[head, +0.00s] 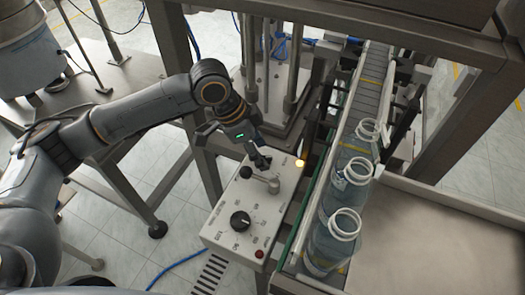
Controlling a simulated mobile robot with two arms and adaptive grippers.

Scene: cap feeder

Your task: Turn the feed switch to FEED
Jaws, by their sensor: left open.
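A pale control box (216,236) stands beside the conveyor. A round black knob (240,221) with a light pointer mark sits on its top, with small printing around it that is too small to read. Farther back on the same top is a grey metal lever-type fitting (272,187). I cannot tell from the printing which control is the feed switch. My left gripper (262,166) reaches in from the left, open, pointing down just over the lever fitting. Its fingers partly hide the fitting, and I cannot tell whether they touch it. My right gripper is not in view.
A yellow lamp (299,162) glows at the box's back right, and a red button (259,253) sits at its front. Clear jars (333,240) stand in a row on the conveyor (368,95). Machine posts (291,70) rise behind my gripper. A bare metal tray (430,240) lies at right.

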